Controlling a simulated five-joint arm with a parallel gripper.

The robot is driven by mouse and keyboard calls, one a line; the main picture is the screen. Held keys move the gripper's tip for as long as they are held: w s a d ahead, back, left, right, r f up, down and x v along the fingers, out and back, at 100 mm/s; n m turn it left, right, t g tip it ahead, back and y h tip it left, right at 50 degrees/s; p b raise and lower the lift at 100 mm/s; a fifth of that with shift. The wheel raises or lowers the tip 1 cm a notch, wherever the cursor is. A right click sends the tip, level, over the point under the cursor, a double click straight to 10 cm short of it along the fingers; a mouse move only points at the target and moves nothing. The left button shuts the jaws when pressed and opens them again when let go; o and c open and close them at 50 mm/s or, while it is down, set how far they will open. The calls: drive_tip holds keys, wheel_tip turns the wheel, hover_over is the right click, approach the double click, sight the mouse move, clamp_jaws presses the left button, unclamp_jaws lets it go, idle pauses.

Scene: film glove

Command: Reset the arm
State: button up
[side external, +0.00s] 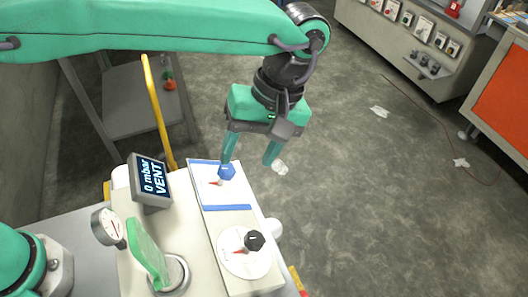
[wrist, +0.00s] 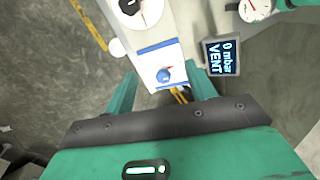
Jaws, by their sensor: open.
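My gripper (side external: 249,156) is open, with its two green fingers pointing down over the far end of the white panel (side external: 233,220). A blue knob (side external: 227,172) with a red pointer is on the panel below, close to the left finger. In the wrist view the blue knob (wrist: 164,75) shows beyond and between the spread fingers (wrist: 162,90), with nothing held. Whether a finger touches the knob cannot be told. A black knob (side external: 254,240) on a white dial is at the panel's near end.
A display (side external: 152,179) reading "0 mbar VENT" stands left of the panel. A yellow rail (side external: 158,112) rises behind. Open floor (side external: 390,200) lies to the right.

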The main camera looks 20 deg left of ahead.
drive_tip(key=a+r+m+t+h, duration=0.2)
drive_tip(key=a+r, duration=0.2)
drive_tip(key=a, duration=0.6)
drive_tip(key=a+r+m+t+h, duration=0.1)
drive_tip(key=a+r, duration=0.3)
drive_tip(key=a, duration=0.7)
drive_tip(key=s+a+f+m+t, duration=0.1)
drive_tip(key=s+a+m+t, duration=0.1)
drive_tip(key=s+a, duration=0.2)
drive_tip(key=s+a+f+m+t, duration=0.2)
drive_tip(key=s+a, duration=0.3)
drive_tip(key=a, duration=0.5)
drive_tip(key=shift+s+a+f+t, duration=0.2)
drive_tip(key=shift+s+f+t, duration=0.1)
drive_tip(key=shift+t, duration=0.3)
